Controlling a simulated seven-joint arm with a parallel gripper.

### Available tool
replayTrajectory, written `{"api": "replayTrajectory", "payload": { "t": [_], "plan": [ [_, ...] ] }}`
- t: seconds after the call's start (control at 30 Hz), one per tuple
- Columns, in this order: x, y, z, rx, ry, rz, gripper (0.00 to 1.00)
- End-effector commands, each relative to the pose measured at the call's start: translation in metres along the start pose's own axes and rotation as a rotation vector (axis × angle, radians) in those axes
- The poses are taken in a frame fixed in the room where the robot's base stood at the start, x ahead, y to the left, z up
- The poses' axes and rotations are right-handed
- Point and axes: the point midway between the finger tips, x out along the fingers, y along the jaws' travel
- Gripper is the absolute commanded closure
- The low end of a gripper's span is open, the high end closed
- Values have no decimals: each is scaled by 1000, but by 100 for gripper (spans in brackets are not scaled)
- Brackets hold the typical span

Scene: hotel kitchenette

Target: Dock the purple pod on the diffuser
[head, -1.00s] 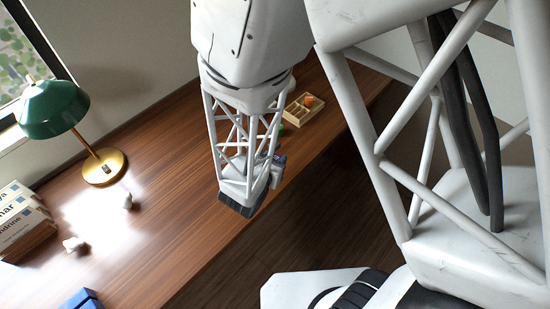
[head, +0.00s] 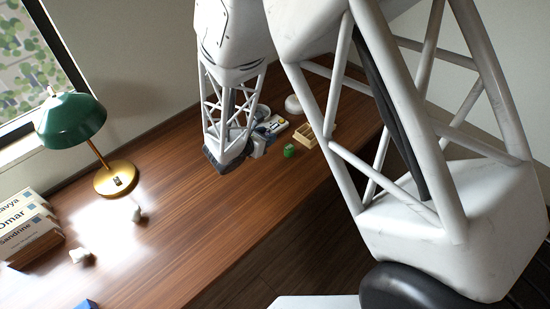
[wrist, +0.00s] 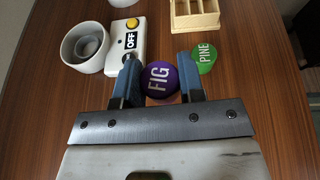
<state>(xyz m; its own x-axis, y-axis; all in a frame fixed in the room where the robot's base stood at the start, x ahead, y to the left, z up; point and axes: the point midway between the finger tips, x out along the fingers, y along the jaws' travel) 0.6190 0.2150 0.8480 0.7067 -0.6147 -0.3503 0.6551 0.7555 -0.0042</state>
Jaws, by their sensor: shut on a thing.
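The purple pod (wrist: 158,83), lettered FIG, is between the two blue fingers of my gripper (wrist: 158,66), which is shut on it. In the head view my gripper (head: 262,141) is over the table, and the pod cannot be made out there. The white diffuser (wrist: 115,58) has a yellow button, an OFF label and a round, ringed cup on its left. It lies ahead and left of my gripper in the wrist view, and is partly hidden behind my arm in the head view (head: 279,124).
A green pod (wrist: 204,58), lettered PINE, stands just right of my gripper. A wooden compartment tray (wrist: 196,20) lies beyond it. A white dome (head: 293,104) stands at the back.

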Motion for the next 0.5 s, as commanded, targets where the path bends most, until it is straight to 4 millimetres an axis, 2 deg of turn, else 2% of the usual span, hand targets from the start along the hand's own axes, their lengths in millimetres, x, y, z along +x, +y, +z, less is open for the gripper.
{"api": "replayTrajectory", "payload": {
  "t": [0.1,0.3,0.5],
  "plan": [
    [22,36,12,20,1,-44,87],
    [58,90,33,49,10,-116,87],
    [85,126,49,69,24,-168,87]
  ]
}}
